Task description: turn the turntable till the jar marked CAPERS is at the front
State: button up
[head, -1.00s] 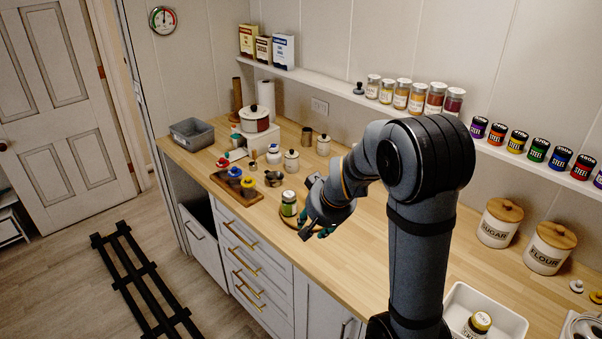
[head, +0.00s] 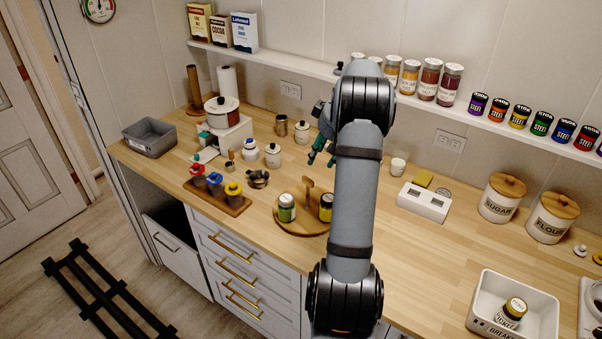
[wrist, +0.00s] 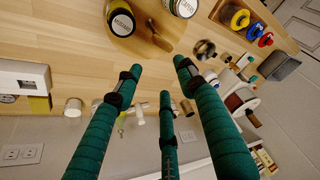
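The round wooden turntable (head: 300,231) stands near the counter's front edge, partly behind my arm. A jar with a green and white label (head: 286,208) stands on its left, and a yellow-labelled jar (head: 326,207) on its right. A wooden handle (head: 308,190) rises between them. I cannot read the jar labels surely. My gripper (head: 320,152), with teal fingers spread (wrist: 158,80), is open and empty, behind the turntable and apart from it.
A board with coloured-top items (head: 220,195) and a small pan (head: 258,179) stand left of the turntable. White canisters (head: 273,156) stand behind. A white block (head: 424,203) is at right. A white tray (head: 545,300) holds another jar (head: 512,312).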

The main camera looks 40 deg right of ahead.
aim_at(311, 179)
jog(key=w+f+p, duration=0.1)
jog(key=f, duration=0.2)
jog(key=w+f+n+p, duration=0.1)
jog(key=f, duration=0.2)
jog(key=w+a+f+n+p, duration=0.1)
jog(key=f, duration=0.2)
jog(key=shift+f+y, duration=0.3)
jog(key=shift+c, duration=1.1)
jog(key=c, duration=0.8)
